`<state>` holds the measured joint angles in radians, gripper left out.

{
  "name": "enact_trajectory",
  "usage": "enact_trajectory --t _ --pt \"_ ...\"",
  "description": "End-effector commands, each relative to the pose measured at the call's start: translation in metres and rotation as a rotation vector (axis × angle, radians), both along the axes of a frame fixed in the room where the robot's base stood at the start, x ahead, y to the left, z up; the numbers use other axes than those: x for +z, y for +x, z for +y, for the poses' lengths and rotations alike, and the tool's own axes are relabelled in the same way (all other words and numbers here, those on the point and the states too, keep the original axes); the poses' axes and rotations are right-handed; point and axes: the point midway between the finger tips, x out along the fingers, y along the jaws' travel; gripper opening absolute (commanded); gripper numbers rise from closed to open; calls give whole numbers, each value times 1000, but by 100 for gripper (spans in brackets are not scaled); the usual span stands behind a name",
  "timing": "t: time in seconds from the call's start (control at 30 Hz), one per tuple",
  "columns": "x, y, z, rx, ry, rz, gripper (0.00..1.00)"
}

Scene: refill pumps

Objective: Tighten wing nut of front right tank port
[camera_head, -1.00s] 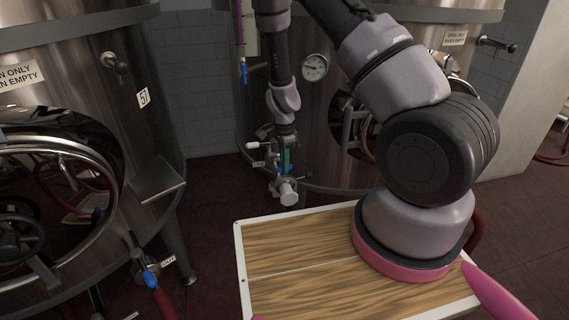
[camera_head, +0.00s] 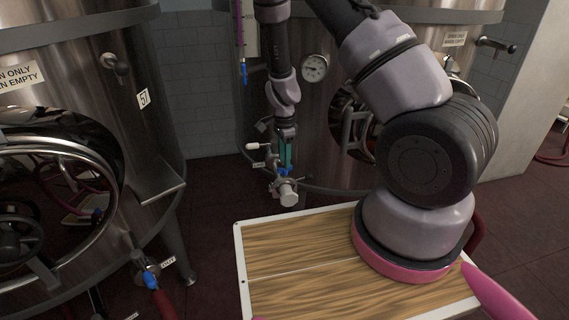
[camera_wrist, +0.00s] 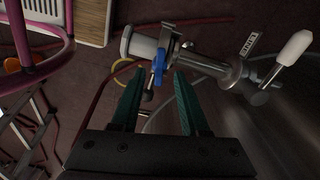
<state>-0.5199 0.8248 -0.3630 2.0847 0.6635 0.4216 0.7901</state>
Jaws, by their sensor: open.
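The front right tank port (camera_head: 285,188) is a metal pipe fitting with a pale end cap, low on the right tank. Its blue wing nut (camera_wrist: 158,66) sits on the clamp beside the cap in the wrist view, and it also shows in the head view (camera_head: 284,172). My gripper (camera_wrist: 161,76) points at the wing nut, its two teal fingers open and apart, with the nut near and roughly between the fingertips. I cannot tell whether either finger touches it. In the head view, my gripper (camera_head: 286,160) is just above the port.
A white-handled valve (camera_wrist: 293,48) and a small label (camera_wrist: 248,45) lie right of the clamp in the wrist view. The left tank (camera_head: 150,120) has its own port with a blue wing nut (camera_head: 150,279). A gauge (camera_head: 314,68) is on the right tank.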

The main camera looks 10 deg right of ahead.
Motion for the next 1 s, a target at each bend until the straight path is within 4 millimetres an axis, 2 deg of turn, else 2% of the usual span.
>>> enact_trajectory --t 0.1,0.33,0.5,0.87,0.93,1.0 --pt "27 1 1 3 0 -4 45" --pt "67 1 2 3 1 -4 45" --pt "80 0 2 1 0 -2 45" --pt "83 0 1 2 2 -2 45" --pt "90 0 1 10 16 -7 45" --pt "106 -1 2 31 43 -17 45"
